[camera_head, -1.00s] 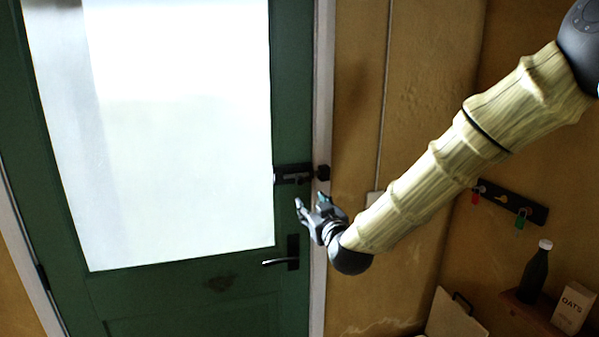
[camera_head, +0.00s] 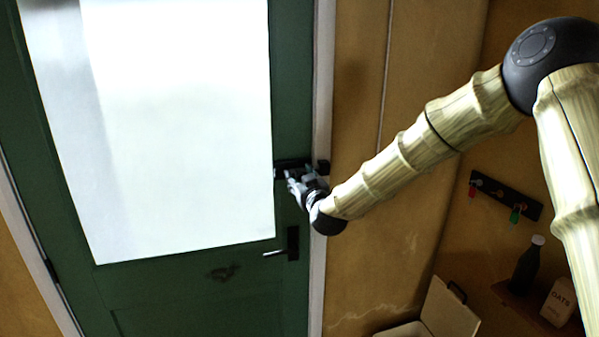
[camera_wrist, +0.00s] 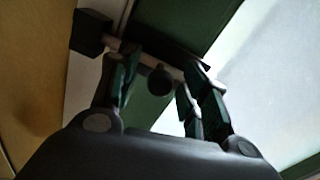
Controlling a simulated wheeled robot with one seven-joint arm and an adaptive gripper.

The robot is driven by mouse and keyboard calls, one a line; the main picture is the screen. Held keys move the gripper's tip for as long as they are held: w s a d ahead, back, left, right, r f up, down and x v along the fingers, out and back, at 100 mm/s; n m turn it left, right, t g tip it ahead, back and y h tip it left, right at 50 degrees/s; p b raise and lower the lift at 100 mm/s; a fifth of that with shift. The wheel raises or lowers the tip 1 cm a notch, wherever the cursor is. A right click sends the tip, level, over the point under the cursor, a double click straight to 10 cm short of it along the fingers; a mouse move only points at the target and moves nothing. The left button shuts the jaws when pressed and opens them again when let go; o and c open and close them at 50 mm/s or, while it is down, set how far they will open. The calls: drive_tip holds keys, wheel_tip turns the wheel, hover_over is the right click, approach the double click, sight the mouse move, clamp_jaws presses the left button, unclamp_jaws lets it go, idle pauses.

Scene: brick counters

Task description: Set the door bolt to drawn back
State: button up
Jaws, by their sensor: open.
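The dark door bolt (camera_head: 283,166) sits on the green door's right edge, mostly hidden behind my gripper in the head view. In the wrist view its pale rod (camera_wrist: 115,46) runs into the black keeper block (camera_wrist: 90,31) on the frame, and a round dark knob (camera_wrist: 160,80) stands out from it. The keeper also shows in the head view (camera_head: 323,167). My gripper (camera_head: 292,178) is at the bolt. In the wrist view its open fingers (camera_wrist: 160,72) stand on either side of the knob; whether either touches it I cannot tell.
The green door (camera_head: 180,290) has a large bright pane (camera_head: 180,130) and a lever handle (camera_head: 292,244) just below my gripper. At right are a key rack (camera_head: 505,195), a dark bottle (camera_head: 527,264), an oats box (camera_head: 559,302) and an open pale box (camera_head: 448,310).

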sight(284, 173)
drive_tip(key=shift+w+a, duration=0.2)
drive_tip(key=shift+w, duration=0.35)
drive_tip(key=shift+c, duration=0.3)
clamp_jaws()
drive_tip(key=shift+a, duration=0.1)
drive_tip(key=shift+s+a+b, duration=0.3)
drive_tip(key=shift+a+b, duration=0.1)
drive_tip(key=shift+a, duration=0.5)
drive_tip(key=shift+s+a+b, duration=0.3)
drive_tip(key=shift+a+b, duration=0.1)
drive_tip(key=shift+a, duration=0.5)
